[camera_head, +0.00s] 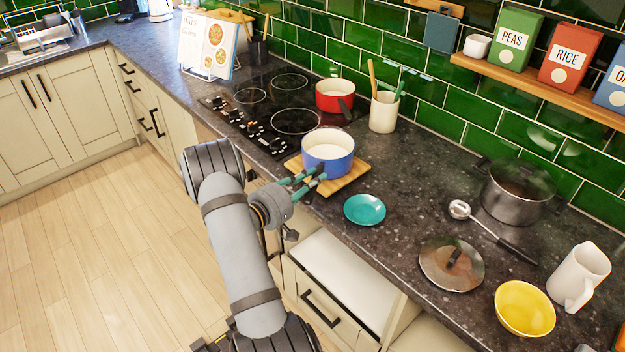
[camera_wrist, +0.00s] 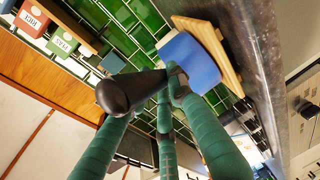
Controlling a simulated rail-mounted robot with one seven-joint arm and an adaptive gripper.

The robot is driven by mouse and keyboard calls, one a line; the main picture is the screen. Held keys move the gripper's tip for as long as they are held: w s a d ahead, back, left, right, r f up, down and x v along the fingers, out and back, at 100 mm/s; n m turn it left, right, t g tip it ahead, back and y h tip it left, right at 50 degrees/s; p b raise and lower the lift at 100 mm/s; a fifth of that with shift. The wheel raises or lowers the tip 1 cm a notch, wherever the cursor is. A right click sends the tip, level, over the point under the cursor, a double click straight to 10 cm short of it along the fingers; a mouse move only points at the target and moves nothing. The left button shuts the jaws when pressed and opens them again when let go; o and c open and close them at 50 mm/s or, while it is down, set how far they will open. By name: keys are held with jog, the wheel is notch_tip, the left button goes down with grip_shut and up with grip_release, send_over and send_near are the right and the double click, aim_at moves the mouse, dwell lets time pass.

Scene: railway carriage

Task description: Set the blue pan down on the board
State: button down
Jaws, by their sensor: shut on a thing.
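The blue pan (camera_head: 328,160), white inside, is upright over the wooden board (camera_head: 352,179) at the counter's front edge. The pan covers much of the board. In the wrist view the blue pan (camera_wrist: 188,62) is right against or just above the board (camera_wrist: 216,38); I cannot tell whether they touch. My gripper (camera_head: 318,176), with green fingers, is shut on the pan's black handle (camera_wrist: 130,92) at the front side of the pan. The green fingers (camera_wrist: 168,95) also show in the wrist view.
A hob (camera_head: 270,105) with a red pan (camera_head: 335,95) lies behind and left. A utensil crock (camera_head: 384,112) stands behind the board. A teal saucer (camera_head: 365,210) is close to its right. A glass lid (camera_head: 451,264), ladle (camera_head: 490,231) and steel pot (camera_head: 516,194) are farther right.

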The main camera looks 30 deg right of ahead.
jog(key=shift+f, duration=0.15)
jog(key=c, duration=1.8)
grip_release()
jog(key=o, duration=0.3)
jog(key=shift+s+f, duration=0.1)
jog(key=shift+f, duration=0.05)
jog(key=c, duration=0.4)
jog(key=shift+o, duration=0.2)
jog(key=shift+a, duration=0.15)
jog(key=shift+v, duration=2.35)
jog(key=shift+a, duration=0.1)
